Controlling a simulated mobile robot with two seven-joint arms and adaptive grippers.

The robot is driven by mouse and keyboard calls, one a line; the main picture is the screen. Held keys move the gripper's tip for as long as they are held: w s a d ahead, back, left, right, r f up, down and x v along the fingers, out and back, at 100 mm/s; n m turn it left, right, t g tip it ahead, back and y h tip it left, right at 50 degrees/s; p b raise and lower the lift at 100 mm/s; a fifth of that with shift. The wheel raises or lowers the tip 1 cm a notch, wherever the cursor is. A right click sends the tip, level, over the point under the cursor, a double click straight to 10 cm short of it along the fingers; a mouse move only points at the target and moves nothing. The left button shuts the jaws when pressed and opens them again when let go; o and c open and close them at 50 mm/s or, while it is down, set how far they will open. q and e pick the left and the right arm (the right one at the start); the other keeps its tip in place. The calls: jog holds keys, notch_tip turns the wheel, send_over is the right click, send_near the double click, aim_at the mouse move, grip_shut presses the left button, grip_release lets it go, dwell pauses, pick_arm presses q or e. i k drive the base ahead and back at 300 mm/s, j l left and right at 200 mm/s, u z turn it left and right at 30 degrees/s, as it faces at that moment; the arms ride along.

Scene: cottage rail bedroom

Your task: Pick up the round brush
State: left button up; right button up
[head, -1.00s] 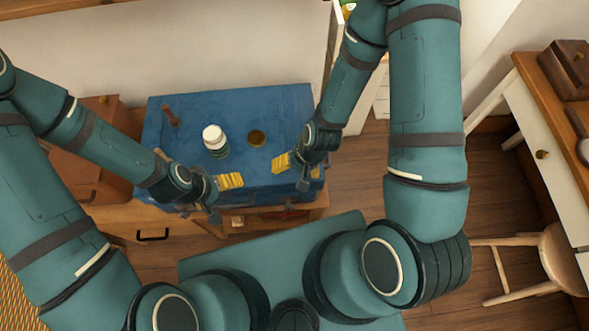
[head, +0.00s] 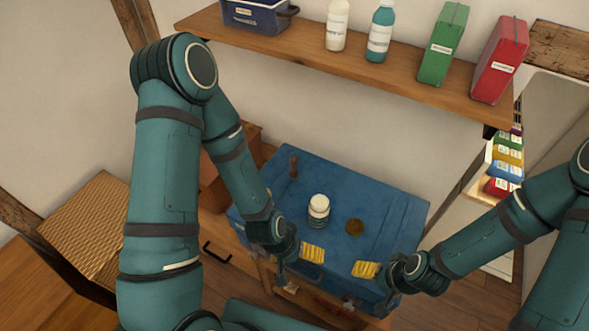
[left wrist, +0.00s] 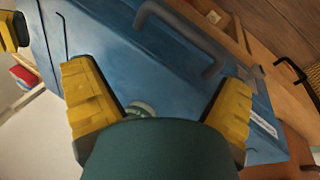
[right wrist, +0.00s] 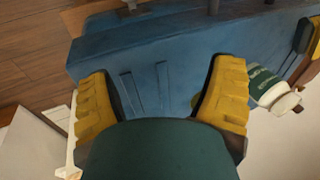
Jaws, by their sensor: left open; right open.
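No thing in view shows clearly as a round brush. My left gripper (head: 301,262) is open and empty over the chest's front edge, nearer than the bottle. My right gripper (head: 377,283) is open and empty near the front right, close to the disc. My wrists hide parts of the chest top.
A wall shelf (head: 330,62) above the chest holds a blue bin (head: 255,16), two bottles, a green box (head: 443,42) and a red box (head: 499,58). A woven-top box (head: 75,225) stands at left. The chest top's back right is clear.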

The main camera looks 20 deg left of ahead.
aim_at(293, 173)
jog(key=k+u, duration=0.15)
jog(key=u, duration=0.25)
jog(key=k+u, duration=0.2)
jog(key=u, duration=0.15)
jog(key=k+j+u, duration=0.1)
jog(key=u, duration=0.3)
